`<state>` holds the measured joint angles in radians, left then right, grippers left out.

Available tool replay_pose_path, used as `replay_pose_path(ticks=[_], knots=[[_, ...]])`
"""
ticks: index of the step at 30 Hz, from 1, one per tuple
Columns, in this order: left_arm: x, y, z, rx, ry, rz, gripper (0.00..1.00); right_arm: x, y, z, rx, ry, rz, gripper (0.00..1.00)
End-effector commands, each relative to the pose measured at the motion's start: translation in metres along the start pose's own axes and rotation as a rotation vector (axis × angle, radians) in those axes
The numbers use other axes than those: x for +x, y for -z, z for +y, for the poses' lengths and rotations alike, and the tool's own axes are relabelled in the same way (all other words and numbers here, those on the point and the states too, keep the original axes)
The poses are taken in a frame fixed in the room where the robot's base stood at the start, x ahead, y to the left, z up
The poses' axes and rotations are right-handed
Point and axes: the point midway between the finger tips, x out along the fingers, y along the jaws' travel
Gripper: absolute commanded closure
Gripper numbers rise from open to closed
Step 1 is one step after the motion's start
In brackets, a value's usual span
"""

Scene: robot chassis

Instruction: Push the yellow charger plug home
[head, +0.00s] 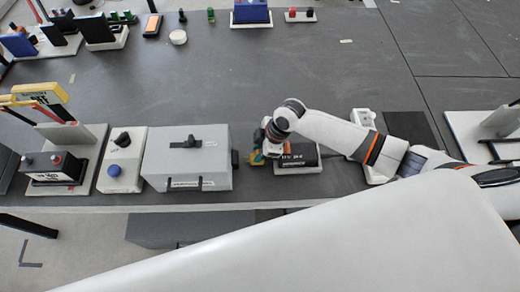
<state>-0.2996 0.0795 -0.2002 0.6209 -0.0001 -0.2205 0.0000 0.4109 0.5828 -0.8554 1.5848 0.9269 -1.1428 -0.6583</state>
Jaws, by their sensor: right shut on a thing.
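The yellow charger plug (254,158) is a small yellow piece, mostly covered by my right gripper. My right gripper (259,156) comes in from the right and is shut on the plug. The plug is close to the right side of a grey box (187,156) that has a dark round fitting (235,158) on that side. I cannot tell whether plug and fitting touch. A black unit (293,163) with white lettering lies on a pale base just right of the gripper. My left gripper is not in view.
A white panel (121,165) with a blue button stands left of the grey box. A black battery-like block (52,167) and a yellow meter (40,93) are farther left. A white block (363,118) stands behind my right arm.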

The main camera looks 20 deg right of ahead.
Motion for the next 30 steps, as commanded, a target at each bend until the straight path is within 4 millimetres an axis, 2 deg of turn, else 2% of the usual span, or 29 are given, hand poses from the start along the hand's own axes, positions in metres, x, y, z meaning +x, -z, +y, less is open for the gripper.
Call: replay_pose_path(ticks=[8,16,17,20,21,30], knots=[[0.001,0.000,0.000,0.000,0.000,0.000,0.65,0.014,-0.035,0.000,0.000,0.000,-0.002,1.00],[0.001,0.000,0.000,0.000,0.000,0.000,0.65,0.015,-0.038,0.001,-0.001,0.000,-0.005,1.00],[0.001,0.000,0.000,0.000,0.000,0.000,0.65,0.015,-0.038,0.001,-0.001,0.000,-0.005,0.66],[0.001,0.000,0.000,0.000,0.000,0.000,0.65,0.015,-0.037,0.000,-0.001,0.000,-0.005,0.50],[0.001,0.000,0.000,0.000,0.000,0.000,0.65,0.015,-0.037,0.000,-0.001,0.000,-0.004,0.47],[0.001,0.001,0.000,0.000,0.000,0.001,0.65,0.012,-0.036,0.000,0.000,0.000,-0.001,0.47]])
